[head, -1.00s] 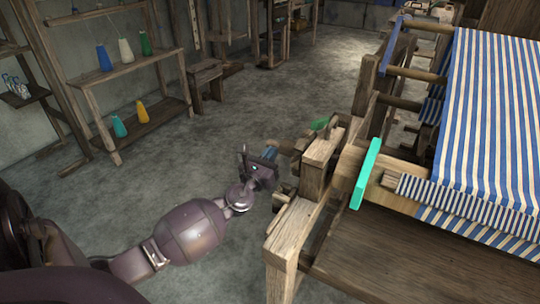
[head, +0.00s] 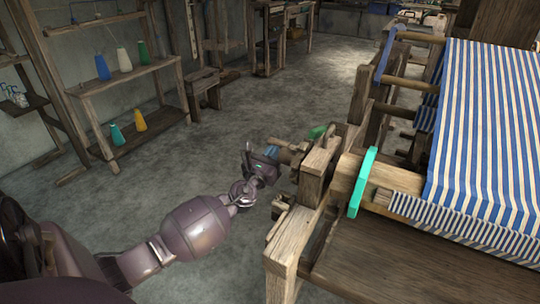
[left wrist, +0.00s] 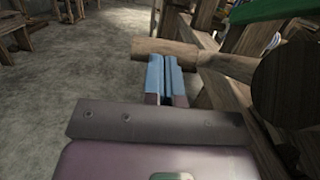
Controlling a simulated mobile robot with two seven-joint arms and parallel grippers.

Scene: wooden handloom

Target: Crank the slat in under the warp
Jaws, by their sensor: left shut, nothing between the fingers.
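My left gripper (head: 272,153) is shut and empty on the left side of the loom. In the left wrist view its blue fingertips (left wrist: 165,72) are together, right at a round wooden crank handle (left wrist: 178,50); I cannot tell whether they touch. The handle also shows in the head view (head: 284,145), just beyond the fingers. The end of a wooden slat (head: 383,197) sticks out on the beam by the striped warp (head: 485,130); the rest is hidden. My right gripper is not in view.
The loom's wooden frame post (head: 288,235) stands close to my left arm. A green part (head: 317,132) sits above the crank. A shelf (head: 125,85) with coloured cones stands at the back left. The floor (head: 215,130) between is clear.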

